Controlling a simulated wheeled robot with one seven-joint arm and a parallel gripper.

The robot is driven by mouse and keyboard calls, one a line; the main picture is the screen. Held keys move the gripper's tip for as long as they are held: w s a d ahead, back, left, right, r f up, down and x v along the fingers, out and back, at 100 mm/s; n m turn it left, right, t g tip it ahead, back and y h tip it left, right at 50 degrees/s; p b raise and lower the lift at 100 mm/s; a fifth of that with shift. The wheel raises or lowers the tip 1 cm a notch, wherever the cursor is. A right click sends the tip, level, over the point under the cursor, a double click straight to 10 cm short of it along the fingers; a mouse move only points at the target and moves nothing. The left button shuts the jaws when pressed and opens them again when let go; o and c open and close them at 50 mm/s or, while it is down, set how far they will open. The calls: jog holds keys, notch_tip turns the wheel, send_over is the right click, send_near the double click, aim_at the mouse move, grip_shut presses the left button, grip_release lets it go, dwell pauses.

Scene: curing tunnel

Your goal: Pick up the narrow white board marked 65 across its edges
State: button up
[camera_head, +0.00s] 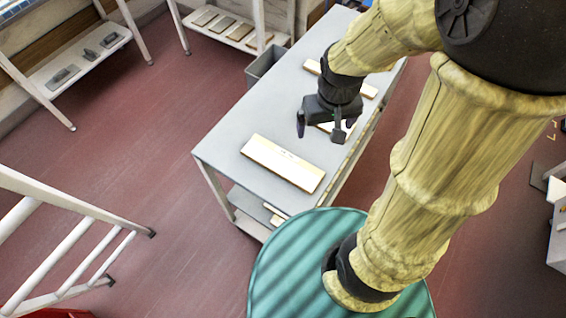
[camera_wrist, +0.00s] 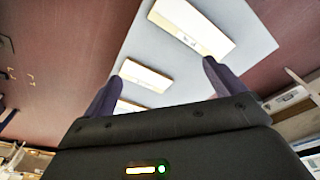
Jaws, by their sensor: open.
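Several white boards with tan edges lie flat on a grey table (camera_head: 225,140). The nearest, wider board (camera_head: 283,163) has a small dark mark; it seems to be the upper board in the wrist view (camera_wrist: 192,27). A narrower board (camera_head: 325,127) lies partly hidden behind my gripper (camera_head: 323,129); a narrow board shows between the fingers in the wrist view (camera_wrist: 146,76). Another board (camera_head: 368,89) lies farther back, partly behind my arm. I cannot read 65 on any of them. My gripper is open and empty above the table, fingers apart.
A grey bin (camera_head: 265,64) stands beside the table's far left side. Shelves with small items (camera_head: 75,68) and boards (camera_head: 225,26) stand at the back left. A white ladder-like frame (camera_head: 75,235) is at the left. Red floor lies clear between.

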jog(key=w+a+f+n+g+h+b, duration=0.1)
jog(key=w+a+f+n+g, duration=0.1)
jog(key=w+a+n, duration=0.2)
jog(key=w+a+f+n+g+h+b, duration=0.2)
jog(key=w+a+f+n, duration=0.1)
jog(key=a, duration=0.8)
jog(key=shift+w+n+g+h, duration=0.3)
jog(key=shift+w+n, duration=0.25)
jog(key=shift+n, duration=0.35)
jog(key=p, duration=0.1)
send_over(283, 163)
jog(key=w+a, duration=0.2)
notch_tip(283, 163, down, 11)
jog(key=shift+s+r, duration=0.1)
jog(key=shift+s, duration=0.05)
jog(key=shift+f, duration=0.25)
jog(key=shift+f, duration=0.1)
jog(key=shift+p+x, duration=0.95)
jog(key=shift+x, duration=1.6)
jog(key=shift+a, duration=0.1)
